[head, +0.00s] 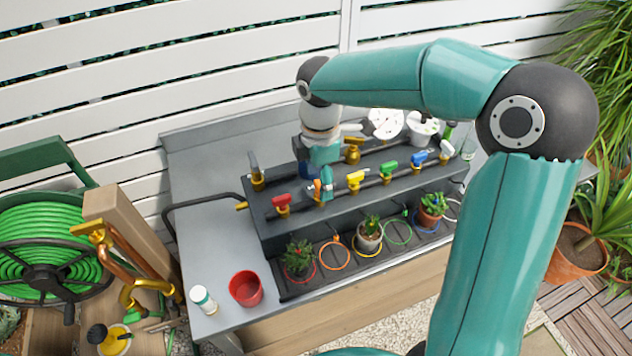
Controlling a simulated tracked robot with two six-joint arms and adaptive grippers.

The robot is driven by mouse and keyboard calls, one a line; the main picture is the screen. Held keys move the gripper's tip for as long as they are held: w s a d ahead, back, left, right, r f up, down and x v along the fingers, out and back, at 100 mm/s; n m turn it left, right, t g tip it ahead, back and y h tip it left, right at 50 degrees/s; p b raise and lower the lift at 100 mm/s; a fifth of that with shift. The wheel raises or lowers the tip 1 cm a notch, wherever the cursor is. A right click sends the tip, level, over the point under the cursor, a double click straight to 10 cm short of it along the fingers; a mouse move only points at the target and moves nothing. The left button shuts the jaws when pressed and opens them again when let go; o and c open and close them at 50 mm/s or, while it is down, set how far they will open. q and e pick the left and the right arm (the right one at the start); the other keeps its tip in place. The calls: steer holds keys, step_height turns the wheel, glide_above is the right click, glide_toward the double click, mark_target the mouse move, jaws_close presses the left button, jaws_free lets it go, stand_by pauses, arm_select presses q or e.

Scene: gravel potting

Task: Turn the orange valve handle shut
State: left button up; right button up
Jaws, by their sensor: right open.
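The orange valve handle (317,186) sits on the dark manifold block (262,222) on the bench, between the red handle (281,200) and the yellow handle (355,179). It is partly hidden behind my right gripper (322,188). My right gripper comes down from above and is open, with its fingers at the orange handle. I cannot tell whether they touch it. The handle's exact angle is hard to see. My left gripper is not in view.
Green (388,168), blue (418,157) and white (445,148) handles continue to the right. Potted plants (298,258) and coloured rings stand in front. A red cup (245,288) and white bottle (203,299) stand at the front left.

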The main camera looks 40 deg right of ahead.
steer(key=shift+f, duration=0.65)
